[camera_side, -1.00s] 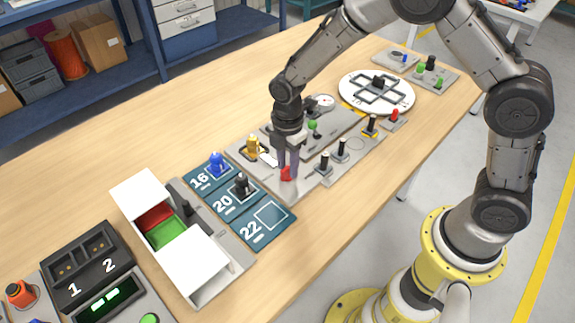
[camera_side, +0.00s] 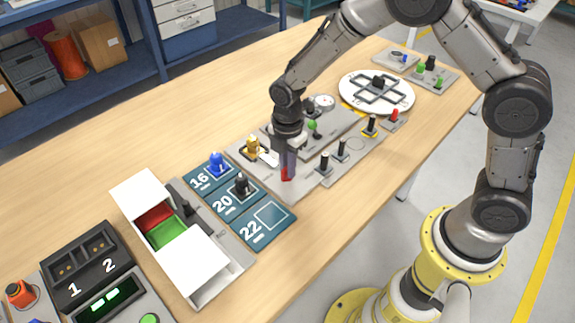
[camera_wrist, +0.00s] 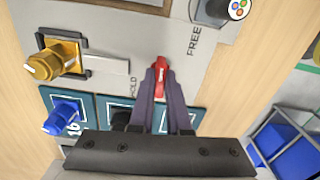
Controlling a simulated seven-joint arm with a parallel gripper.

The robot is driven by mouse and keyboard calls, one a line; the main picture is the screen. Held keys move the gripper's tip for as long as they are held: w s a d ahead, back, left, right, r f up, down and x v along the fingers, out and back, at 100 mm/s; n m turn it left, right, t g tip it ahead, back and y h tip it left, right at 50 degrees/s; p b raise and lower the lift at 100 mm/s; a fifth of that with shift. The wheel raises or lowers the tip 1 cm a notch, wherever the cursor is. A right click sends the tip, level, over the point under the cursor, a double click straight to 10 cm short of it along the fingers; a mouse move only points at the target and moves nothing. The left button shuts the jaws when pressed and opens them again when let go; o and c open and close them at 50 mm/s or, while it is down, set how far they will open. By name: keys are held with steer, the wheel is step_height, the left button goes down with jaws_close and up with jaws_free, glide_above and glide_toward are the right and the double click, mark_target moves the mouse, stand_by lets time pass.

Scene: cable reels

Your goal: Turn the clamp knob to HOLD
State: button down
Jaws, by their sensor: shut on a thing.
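The red clamp knob (camera_side: 286,174) sits on a grey panel (camera_side: 300,190) in the middle of the bench. My gripper (camera_side: 287,168) points down over it and is shut on it. In the wrist view the red knob (camera_wrist: 161,78) shows between my fingertips (camera_wrist: 160,88), its long side running roughly along the picture's vertical. The word FREE (camera_wrist: 194,40) is printed to the upper right of the knob, and HOLD (camera_wrist: 133,87) to its left, partly beside my finger. My fingers hide part of the knob.
A gold knob-topped piece (camera_side: 252,146) stands left of my gripper. Blue (camera_side: 216,163) and black (camera_side: 241,184) pieces stand on teal numbered plates. Black levers (camera_side: 324,164) rise close on the right. A white open box (camera_side: 190,262) is at the front left.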

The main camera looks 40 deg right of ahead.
steer(key=n, duration=0.3)
steer(key=shift+n, duration=0.4)
steer(key=n, duration=0.4)
steer(key=shift+n, duration=1.6)
steer(key=shift+n, duration=1.2)
steer(key=n, duration=0.4)
steer(key=c, duration=0.9)
jaws_free()
